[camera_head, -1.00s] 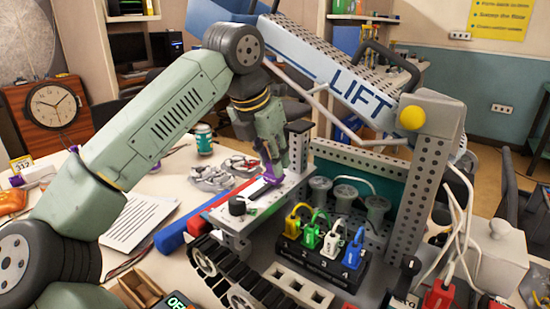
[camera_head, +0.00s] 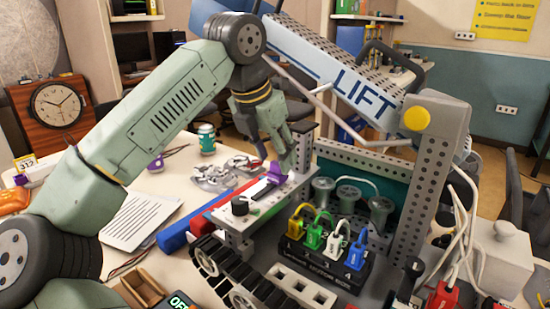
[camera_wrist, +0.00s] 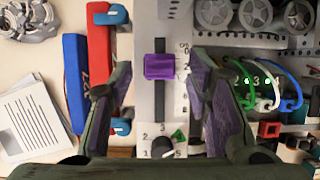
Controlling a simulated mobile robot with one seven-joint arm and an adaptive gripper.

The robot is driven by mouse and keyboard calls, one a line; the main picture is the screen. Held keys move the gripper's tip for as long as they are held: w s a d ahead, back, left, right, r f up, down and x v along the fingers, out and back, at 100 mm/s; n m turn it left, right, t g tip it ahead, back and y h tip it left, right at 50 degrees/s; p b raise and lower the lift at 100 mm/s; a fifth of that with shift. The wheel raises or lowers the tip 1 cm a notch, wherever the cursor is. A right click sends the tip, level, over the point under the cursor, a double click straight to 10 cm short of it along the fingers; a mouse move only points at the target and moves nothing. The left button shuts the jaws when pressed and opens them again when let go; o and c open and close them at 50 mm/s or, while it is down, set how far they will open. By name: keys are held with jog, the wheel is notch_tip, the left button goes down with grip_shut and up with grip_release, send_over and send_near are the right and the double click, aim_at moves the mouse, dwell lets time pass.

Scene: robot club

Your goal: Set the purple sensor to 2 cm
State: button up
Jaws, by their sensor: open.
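The purple sensor (camera_wrist: 166,66) is a small block on a dark vertical slot in a grey plate, beside a white centimetre scale (camera_wrist: 187,75). In the wrist view it sits near the scale's upper end, just below the 0; the exact reading is too small to tell. My gripper (camera_wrist: 160,80) is open, one finger on each side of the sensor with gaps visible. In the head view, my gripper (camera_head: 287,160) is over the far end of the plate, close to the purple sensor (camera_head: 278,172).
A black dial (camera_wrist: 163,146) with a numbered face is at the near end of the plate. Blue (camera_wrist: 75,75) and red (camera_wrist: 99,60) bars lie to the left. Coloured plugs (camera_head: 327,238) and the LIFT arm (camera_head: 350,90) stand to the right.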

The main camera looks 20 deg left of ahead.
jog(key=v, duration=1)
jog(key=shift+r, duration=0.25)
jog(key=shift+s, duration=0.1)
